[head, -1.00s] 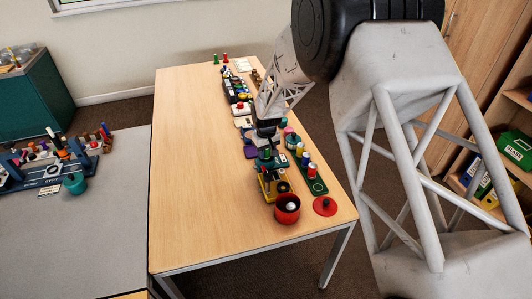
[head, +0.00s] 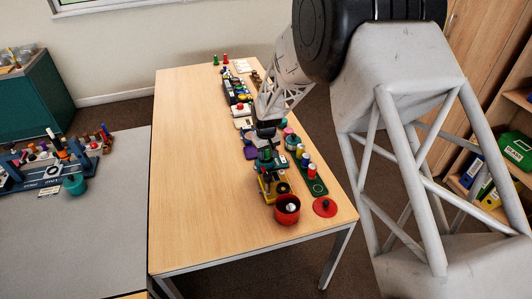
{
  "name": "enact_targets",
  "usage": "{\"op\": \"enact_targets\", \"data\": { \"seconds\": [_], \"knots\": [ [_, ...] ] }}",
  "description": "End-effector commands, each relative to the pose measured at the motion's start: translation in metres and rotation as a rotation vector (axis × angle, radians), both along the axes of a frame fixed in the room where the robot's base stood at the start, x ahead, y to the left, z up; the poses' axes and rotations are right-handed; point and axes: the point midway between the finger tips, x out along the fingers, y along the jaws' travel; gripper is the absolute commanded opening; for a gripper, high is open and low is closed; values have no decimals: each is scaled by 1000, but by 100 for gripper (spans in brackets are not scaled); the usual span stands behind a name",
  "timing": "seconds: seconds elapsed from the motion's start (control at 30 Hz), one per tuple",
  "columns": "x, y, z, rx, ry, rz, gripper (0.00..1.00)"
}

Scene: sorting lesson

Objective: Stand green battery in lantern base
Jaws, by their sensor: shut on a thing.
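My gripper (head: 266,147) points down over the row of things along the right part of the wooden table. It is shut on a small green piece (head: 266,156), which looks like the green battery; it is small and partly hidden by the jaws. Below it, toward the front, stands a yellow holder (head: 267,188) with dark parts. A red round pot (head: 287,216) with a pale thing inside stands in front of that holder. I cannot tell for sure which of these is the lantern base.
A red disc with a dark knob (head: 325,207) lies to the right of the pot. A green rack (head: 317,186) with coloured pegs stands behind it. More small sets run back along the table (head: 190,180), whose left half is clear. A grey table (head: 105,230) stands at left.

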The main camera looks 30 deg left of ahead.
Motion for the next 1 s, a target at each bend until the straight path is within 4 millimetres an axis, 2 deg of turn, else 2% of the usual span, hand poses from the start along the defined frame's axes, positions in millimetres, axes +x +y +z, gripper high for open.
{"op": "enact_targets", "data": {
  "seconds": [1.0],
  "knots": [
    [0,0,-11,0,0,0,8]
  ]
}}
